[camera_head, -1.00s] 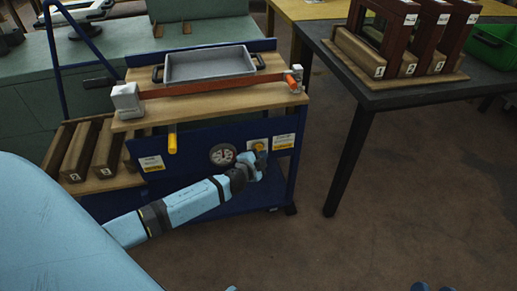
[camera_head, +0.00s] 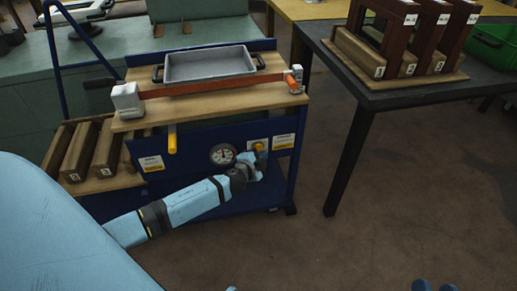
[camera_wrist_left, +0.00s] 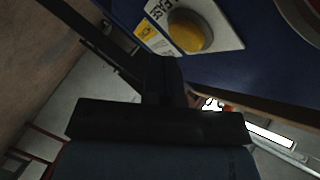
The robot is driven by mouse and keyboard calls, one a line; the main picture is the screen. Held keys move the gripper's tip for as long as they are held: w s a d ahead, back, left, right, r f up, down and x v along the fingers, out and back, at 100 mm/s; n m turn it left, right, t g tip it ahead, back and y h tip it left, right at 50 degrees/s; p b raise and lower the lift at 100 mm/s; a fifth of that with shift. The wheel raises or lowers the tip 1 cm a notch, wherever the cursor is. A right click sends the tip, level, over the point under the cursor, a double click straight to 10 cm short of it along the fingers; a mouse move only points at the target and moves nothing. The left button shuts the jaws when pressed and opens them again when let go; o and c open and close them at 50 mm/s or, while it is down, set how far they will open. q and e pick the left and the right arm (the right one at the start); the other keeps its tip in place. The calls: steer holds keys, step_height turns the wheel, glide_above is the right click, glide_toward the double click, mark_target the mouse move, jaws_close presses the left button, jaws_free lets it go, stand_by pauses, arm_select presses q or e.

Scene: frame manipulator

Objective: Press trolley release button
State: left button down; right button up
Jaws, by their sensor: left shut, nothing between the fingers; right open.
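The yellow round button (camera_head: 259,146) sits on a pale plate on the front panel of the blue trolley (camera_head: 197,141). The left wrist view shows the button (camera_wrist_left: 190,32) on its plate, beside a yellow and white label. My left gripper (camera_head: 257,157) is shut and empty, close in front of the panel just below the button. In the left wrist view my gripper's dark fingers (camera_wrist_left: 165,75) point toward the plate, below the button. I cannot tell whether they touch it.
A round gauge (camera_head: 222,155) and a yellow handle (camera_head: 172,139) are on the trolley front. A grey tray (camera_head: 209,64) and a red bar (camera_head: 215,87) are on its wooden top. A dark table (camera_head: 400,95) with wooden frames stands at the right; floor between is clear.

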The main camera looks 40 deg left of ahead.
arm_select(q)
steer(key=shift+w+a, duration=0.1)
arm_select(e)
steer(key=shift+s+f, duration=0.3)
steer(key=shift+f, duration=0.05)
arm_select(q)
steer(key=shift+w+a, duration=0.2)
steer(key=shift+a, duration=0.05)
steer(key=shift+w, duration=0.1)
arm_select(e)
steer(key=shift+w+r, duration=0.3)
steer(key=shift+r, duration=0.05)
arm_select(q)
steer(key=shift+w+a, duration=0.2)
steer(key=shift+a, duration=0.15)
arm_select(e)
steer(key=shift+s+f, duration=0.3)
steer(key=shift+f, duration=0.05)
arm_select(q)
steer(key=shift+d, duration=0.1)
arm_select(e)
steer(key=shift+w+r, duration=0.1)
arm_select(q)
steer(key=shift+s+d, duration=0.55)
arm_select(e)
steer(key=shift+w+r, duration=0.15)
steer(key=shift+r, duration=0.15)
steer(key=shift+f, duration=0.1)
